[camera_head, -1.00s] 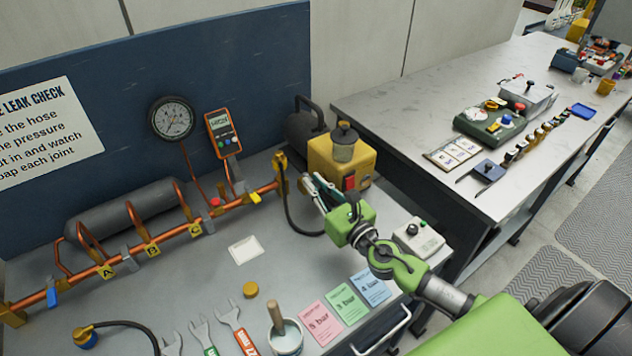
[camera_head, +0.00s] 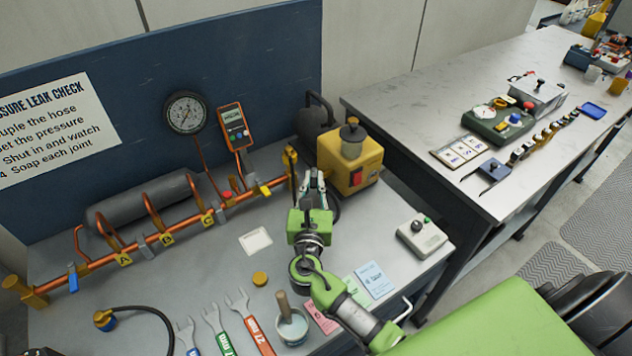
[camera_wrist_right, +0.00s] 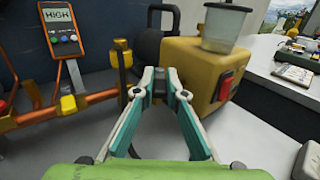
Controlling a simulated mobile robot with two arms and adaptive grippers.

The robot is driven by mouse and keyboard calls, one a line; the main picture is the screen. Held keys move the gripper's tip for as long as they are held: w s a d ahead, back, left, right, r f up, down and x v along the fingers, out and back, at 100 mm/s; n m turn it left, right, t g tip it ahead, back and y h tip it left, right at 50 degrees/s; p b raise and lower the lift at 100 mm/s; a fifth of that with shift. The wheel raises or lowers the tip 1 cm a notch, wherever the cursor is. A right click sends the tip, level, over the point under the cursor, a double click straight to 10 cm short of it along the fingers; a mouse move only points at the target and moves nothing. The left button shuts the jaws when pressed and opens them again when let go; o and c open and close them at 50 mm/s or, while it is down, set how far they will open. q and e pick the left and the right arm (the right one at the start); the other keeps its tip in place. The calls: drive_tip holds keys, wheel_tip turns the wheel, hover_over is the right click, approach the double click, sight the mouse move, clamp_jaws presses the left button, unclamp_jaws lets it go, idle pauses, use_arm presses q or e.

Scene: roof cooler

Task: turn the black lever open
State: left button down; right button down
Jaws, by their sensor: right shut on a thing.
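My right gripper (camera_head: 314,174) reaches in beside the left side of the yellow pump unit (camera_head: 350,165), close to the right end of the copper pipe (camera_head: 215,205). Its teal fingers also show in the right wrist view (camera_wrist_right: 160,86), pointing straight ahead. They are shut on a small dark piece, which I take to be the black lever (camera_wrist_right: 160,84). Most of it is hidden between the fingertips, so its angle is hard to tell.
A brass fitting (camera_wrist_right: 122,58) stands just left of the fingers. A black hose (camera_head: 336,208) hangs beside the gripper. A grey control box (camera_head: 421,236) is to the right. Wrenches (camera_head: 240,318), a cup (camera_head: 292,328) and coloured cards (camera_head: 372,278) lie near the front edge.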

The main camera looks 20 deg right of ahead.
sight(312, 181)
drive_tip(key=shift+w+h, duration=0.1)
drive_tip(key=shift+h, duration=0.2)
drive_tip(key=c, duration=2)
unclamp_jaws()
drive_tip(key=shift+a, duration=0.1)
drive_tip(key=shift+c, duration=0.2)
wheel_tip(312, 181, up, 10)
drive_tip(key=shift+r, duration=0.1)
